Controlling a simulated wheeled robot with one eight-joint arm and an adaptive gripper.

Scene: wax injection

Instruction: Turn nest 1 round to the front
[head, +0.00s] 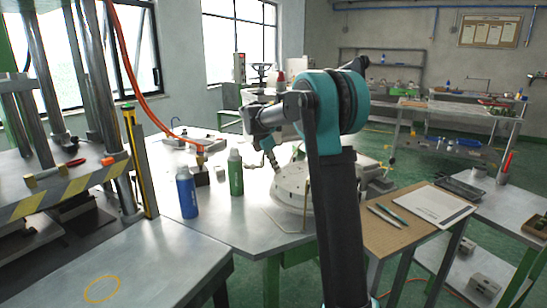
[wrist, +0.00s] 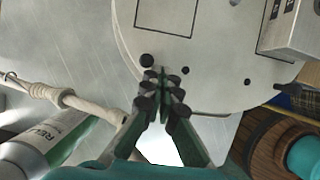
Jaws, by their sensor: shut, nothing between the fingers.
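A pale round turntable (head: 293,190) stands on the metal bench in the head view. Its plate (wrist: 210,75) fills the upper middle of the wrist view, with dark round holes near the rim and a dark outlined rectangle. A metal block (wrist: 292,32) sits at the plate's right edge, with small dark marks beside it; I cannot read which nest it is. My gripper (wrist: 161,88) is shut and empty, its fingertips over the plate's near rim. In the head view my gripper (head: 273,163) is at the turntable's left side. Whether it touches the plate I cannot tell. My arm hides the turntable's right part.
A blue bottle (head: 187,192) and a green bottle (head: 235,173) stand left of the turntable. A clipboard (head: 432,205) lies on the right-hand table.

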